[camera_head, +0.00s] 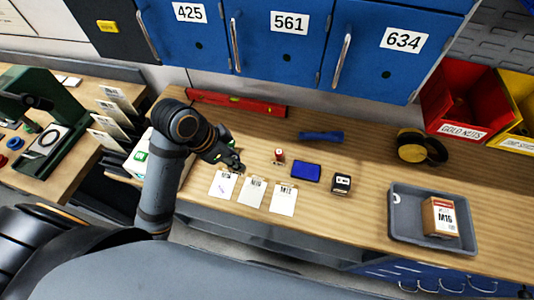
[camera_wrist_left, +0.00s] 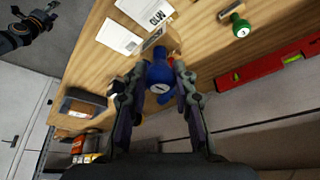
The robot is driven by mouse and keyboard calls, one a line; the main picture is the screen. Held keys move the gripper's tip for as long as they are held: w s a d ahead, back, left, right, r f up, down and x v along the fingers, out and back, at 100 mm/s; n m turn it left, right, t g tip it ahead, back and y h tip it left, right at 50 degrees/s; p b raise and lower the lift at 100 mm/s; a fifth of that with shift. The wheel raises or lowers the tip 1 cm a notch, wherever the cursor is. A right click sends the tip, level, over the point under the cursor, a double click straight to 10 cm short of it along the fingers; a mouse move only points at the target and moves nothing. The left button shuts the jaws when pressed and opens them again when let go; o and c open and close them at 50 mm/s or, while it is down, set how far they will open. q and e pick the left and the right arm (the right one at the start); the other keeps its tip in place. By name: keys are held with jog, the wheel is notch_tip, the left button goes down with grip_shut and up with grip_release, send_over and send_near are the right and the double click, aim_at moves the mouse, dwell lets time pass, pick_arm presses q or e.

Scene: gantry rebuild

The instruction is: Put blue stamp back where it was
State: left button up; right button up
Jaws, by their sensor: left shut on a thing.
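My left gripper (camera_head: 236,166) is just above the cards' far edge on the workbench. In the left wrist view its fingers (camera_wrist_left: 161,84) are shut on the blue stamp (camera_wrist_left: 159,73), which has a round top with a white mark. The stamp is not clear in the head view. The red stamp (camera_head: 279,155) stands right of the gripper, near the blue pad (camera_head: 306,171). The green stamp (camera_wrist_left: 240,26) stands on the wood in the wrist view. My right gripper (camera_wrist_left: 30,28) shows at the top left there; its opening is unclear.
Several white cards (camera_head: 283,198) lie along the front edge. A small black box (camera_head: 341,183), a blue cylinder (camera_head: 321,136), a tape roll (camera_head: 421,148) and a grey tray (camera_head: 398,228) with a carton (camera_head: 440,216) lie right. A red level (camera_head: 237,103) lies along the back.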

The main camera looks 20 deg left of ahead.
pick_arm(q)
jog(key=shift+s+a+r, duration=0.15)
jog(key=shift+s+a, duration=0.25)
jog(key=shift+s, duration=0.05)
jog(key=shift+w+a+f+p, duration=0.15)
jog(key=shift+w+f+p, duration=0.2)
jog(key=shift+w, duration=0.45)
pick_arm(e)
jog(key=s+a, duration=0.4)
jog(key=s, duration=0.1)
pick_arm(q)
jog(key=w+f+p, duration=0.2)
jog(key=w+f, duration=0.1)
jog(key=w, duration=0.1)
jog(key=w+d+f+p, duration=0.1)
jog(key=w+f, duration=0.3)
jog(key=w+d+f+p, duration=0.1)
jog(key=w+f+p, duration=0.1)
jog(key=w+f, duration=0.2)
jog(key=shift+w+d+f+p, duration=0.1)
jog(key=shift+f+p, duration=0.15)
jog(key=shift+p, duration=0.1)
jog(key=shift+f, duration=0.45)
pick_arm(e)
notch_tip(320, 180, up, 6)
jog(key=w, duration=0.1)
jog(key=shift+w+d, duration=0.35)
jog(key=shift+d, duration=0.1)
